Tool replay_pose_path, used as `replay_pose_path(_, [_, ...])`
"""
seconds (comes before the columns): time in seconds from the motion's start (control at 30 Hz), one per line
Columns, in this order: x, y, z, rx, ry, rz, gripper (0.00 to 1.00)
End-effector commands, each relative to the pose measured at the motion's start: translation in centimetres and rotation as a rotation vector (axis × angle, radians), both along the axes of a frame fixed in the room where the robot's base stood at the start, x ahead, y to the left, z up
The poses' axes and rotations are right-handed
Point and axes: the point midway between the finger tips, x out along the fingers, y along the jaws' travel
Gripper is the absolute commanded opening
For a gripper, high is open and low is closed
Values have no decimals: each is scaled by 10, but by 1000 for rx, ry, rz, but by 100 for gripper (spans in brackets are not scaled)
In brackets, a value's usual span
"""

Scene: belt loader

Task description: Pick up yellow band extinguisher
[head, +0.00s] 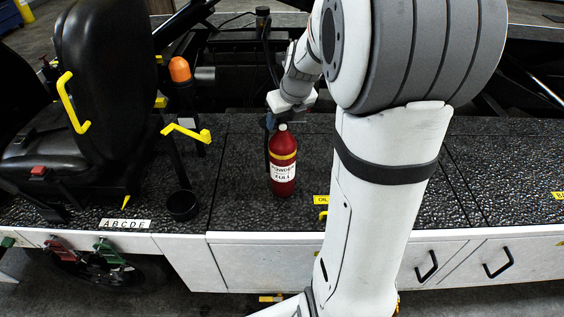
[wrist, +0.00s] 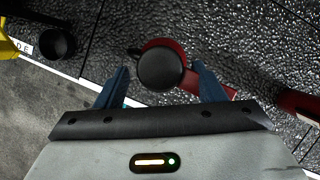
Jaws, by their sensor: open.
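The red extinguisher (head: 284,187) with a yellow band below its neck and a white label stands upright on the black textured deck. In the wrist view I look down on a round black top over a red body (wrist: 172,44). My gripper (wrist: 160,70) is open, with one blue finger on each side of the black top and gaps showing. In the head view my gripper (head: 270,122) is at the extinguisher's top, partly hidden. I cannot tell its exact height over the neck.
A black seat (head: 105,75) with yellow levers stands at the left. A black cup (head: 182,205) sits near the deck's front edge. An orange beacon (head: 180,70) is behind. Another red object (wrist: 300,103) is at the wrist view's right edge. My arm hides much of the deck's right side.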

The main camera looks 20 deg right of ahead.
Motion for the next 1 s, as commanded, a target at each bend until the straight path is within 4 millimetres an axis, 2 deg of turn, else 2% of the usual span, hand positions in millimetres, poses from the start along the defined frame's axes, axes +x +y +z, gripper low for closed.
replay_pose_path(0.23, [13, 0, -31, 0, 3, 2, 63])
replay_pose_path(0.53, [15, 0, -36, 0, 1, 3, 63])
replay_pose_path(1.0, [15, 1, -35, -1, 1, 4, 24])
